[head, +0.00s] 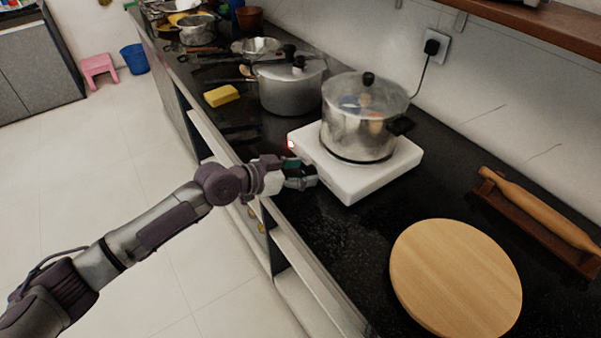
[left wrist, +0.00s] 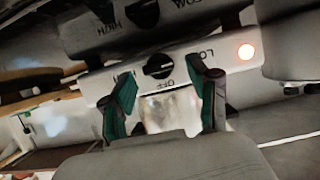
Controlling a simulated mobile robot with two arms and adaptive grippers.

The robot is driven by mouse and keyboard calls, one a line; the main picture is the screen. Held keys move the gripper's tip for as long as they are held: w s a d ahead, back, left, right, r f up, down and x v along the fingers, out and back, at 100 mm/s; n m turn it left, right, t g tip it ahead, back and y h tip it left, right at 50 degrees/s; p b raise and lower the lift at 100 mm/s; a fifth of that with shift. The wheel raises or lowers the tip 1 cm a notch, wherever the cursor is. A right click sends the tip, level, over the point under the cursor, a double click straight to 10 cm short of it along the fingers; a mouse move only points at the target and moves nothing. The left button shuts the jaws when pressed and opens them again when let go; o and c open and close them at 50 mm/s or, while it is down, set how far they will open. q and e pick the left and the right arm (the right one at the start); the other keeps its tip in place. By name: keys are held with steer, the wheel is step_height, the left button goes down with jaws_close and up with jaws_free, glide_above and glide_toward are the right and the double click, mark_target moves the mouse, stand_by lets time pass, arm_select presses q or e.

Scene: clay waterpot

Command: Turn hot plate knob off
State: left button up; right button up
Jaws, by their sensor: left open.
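The white hot plate (head: 345,187) sits on the black counter with a glass-lidded steel pot (head: 357,130) on it. Its black knob (left wrist: 158,66) shows in the left wrist view, with an OFF mark beside it; its exact setting is hard to read. An indicator light (left wrist: 246,51) glows orange-red at the right end of the panel. My left gripper (head: 303,174) is at the hot plate's front face and hides the knob in the head view. In the left wrist view its open fingers (left wrist: 161,78) stand either side of the knob, apparently apart from it.
A wooden board (head: 456,278) and a rolling pin (head: 540,208) on a stand lie to the right. A large grey pot (head: 288,82) and a yellow sponge (head: 221,95) are to the left. A darker second knob image (left wrist: 142,13) looks like a reflection.

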arm_select(q)
jaws_close()
stand_by(0.3)
steer(key=shift+s+d+r+m+t+p, duration=0.15)
steer(key=shift+m+t+p, duration=0.3)
steer(key=shift+p, duration=0.25)
steer(key=shift+s+m+t+y+p, duration=0.1)
steer(key=shift+m+t+y+p, duration=0.3)
steer(key=shift+m+p, duration=0.45)
steer(key=shift+s+d+f+m+t+y+p, duration=0.1)
steer(key=shift+f+m+t+y+p, duration=0.2)
steer(key=shift+m+t+p, duration=0.5)
steer(key=shift+m, duration=0.3)
